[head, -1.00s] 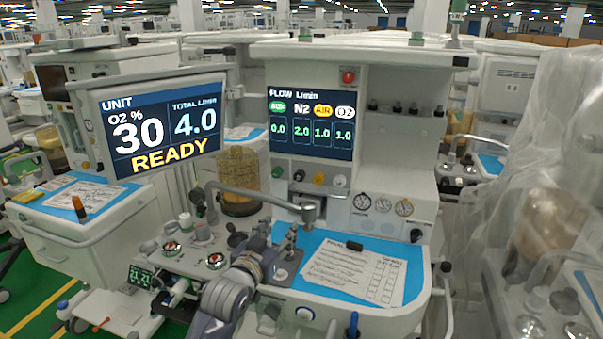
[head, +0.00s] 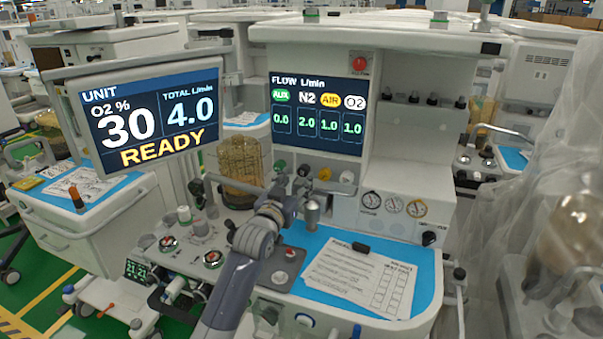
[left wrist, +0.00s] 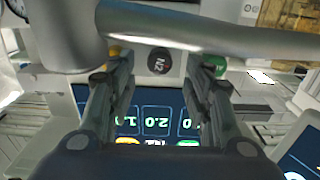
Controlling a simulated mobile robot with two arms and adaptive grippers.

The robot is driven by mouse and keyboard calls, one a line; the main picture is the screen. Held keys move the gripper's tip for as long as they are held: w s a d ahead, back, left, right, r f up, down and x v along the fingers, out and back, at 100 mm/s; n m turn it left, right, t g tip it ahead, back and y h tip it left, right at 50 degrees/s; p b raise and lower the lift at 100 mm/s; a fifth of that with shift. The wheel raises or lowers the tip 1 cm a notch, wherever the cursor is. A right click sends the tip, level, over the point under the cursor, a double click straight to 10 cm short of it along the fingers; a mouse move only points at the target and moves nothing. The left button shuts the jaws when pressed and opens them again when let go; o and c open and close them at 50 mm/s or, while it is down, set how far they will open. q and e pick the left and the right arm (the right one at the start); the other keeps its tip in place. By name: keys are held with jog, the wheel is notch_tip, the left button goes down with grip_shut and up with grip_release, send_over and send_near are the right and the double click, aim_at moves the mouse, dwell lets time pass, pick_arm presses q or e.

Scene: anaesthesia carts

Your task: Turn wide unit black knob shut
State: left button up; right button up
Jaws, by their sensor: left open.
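The wide unit's black knob (head: 304,170) is in the row of knobs below the flow screen, just past my left gripper (head: 290,184) in the head view. In the upside-down left wrist view, the black knob (left wrist: 159,61), marked N2, shows ahead between the fingertips of my open left gripper (left wrist: 164,68). The fingers look apart from it, and nothing is between them. The flow screen (head: 316,115) reads N2 2.0. My right gripper is not in view.
A green knob (left wrist: 215,66) and a yellow knob (head: 325,174) flank the black one; a white knob (head: 347,176) lies farther right. A paper form (head: 360,280) lies on the blue worktop (head: 424,290).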

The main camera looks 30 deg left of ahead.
aim_at(302, 174)
pick_arm(q)
jog(key=x, duration=0.3)
jog(key=shift+w+a, duration=0.1)
jog(key=shift+w, duration=0.25)
jog(key=shift+w+a, duration=0.1)
jog(key=shift+w, duration=0.3)
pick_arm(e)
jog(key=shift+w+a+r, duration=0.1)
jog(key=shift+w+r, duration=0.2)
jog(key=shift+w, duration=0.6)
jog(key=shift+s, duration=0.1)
pick_arm(q)
jog(key=shift+c, duration=1.1)
jog(key=c, duration=0.8)
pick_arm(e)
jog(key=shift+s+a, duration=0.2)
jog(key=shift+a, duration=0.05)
